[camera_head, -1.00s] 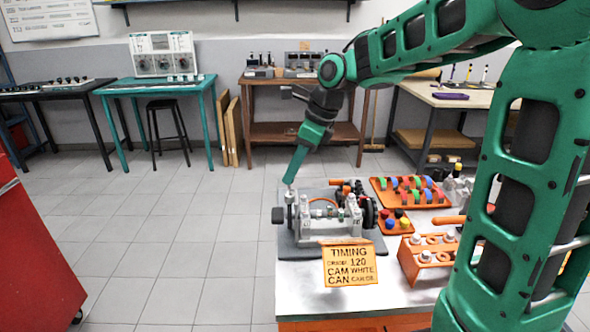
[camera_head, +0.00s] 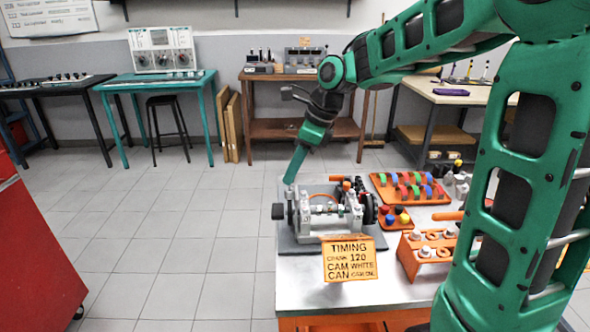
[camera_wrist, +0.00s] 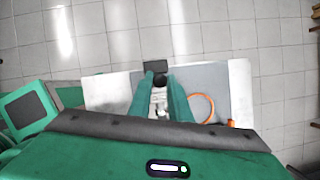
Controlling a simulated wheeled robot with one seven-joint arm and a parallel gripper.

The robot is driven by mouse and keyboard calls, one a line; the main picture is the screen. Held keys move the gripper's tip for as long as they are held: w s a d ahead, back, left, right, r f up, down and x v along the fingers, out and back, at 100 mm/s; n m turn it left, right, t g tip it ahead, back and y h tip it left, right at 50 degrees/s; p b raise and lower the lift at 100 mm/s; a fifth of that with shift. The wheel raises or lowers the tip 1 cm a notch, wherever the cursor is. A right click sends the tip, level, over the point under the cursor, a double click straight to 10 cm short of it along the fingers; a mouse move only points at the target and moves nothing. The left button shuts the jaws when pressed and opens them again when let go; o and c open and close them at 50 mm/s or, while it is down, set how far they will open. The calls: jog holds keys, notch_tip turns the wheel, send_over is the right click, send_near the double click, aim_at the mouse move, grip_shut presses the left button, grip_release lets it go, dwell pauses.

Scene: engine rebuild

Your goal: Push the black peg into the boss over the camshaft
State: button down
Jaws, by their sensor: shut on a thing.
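The engine block (camera_head: 325,226) sits on a grey mat at the table's left. My gripper (camera_head: 289,183) points down over the block's left end, close above the boss there. In the wrist view, its two green fingers (camera_wrist: 160,78) close on a dark round thing, which looks like the black peg (camera_wrist: 160,81). The fingers hide most of the peg, and I cannot tell how far it is in the boss. The camshaft under the fingers is hard to make out.
A yellow timing sign (camera_head: 349,261) stands at the table's front edge. To the right are an orange tray (camera_head: 411,199) with coloured caps, a small orange tray (camera_head: 396,225) and an orange rack (camera_head: 428,272). Open floor lies left of the table.

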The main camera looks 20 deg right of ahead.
jog(key=shift+f, duration=1.2)
dwell(0.6)
jog(key=c, duration=1.9)
grip_release()
jog(key=shift+o, duration=0.2)
jog(key=shift+r, duration=1.5)
jog(key=o, duration=0.5)
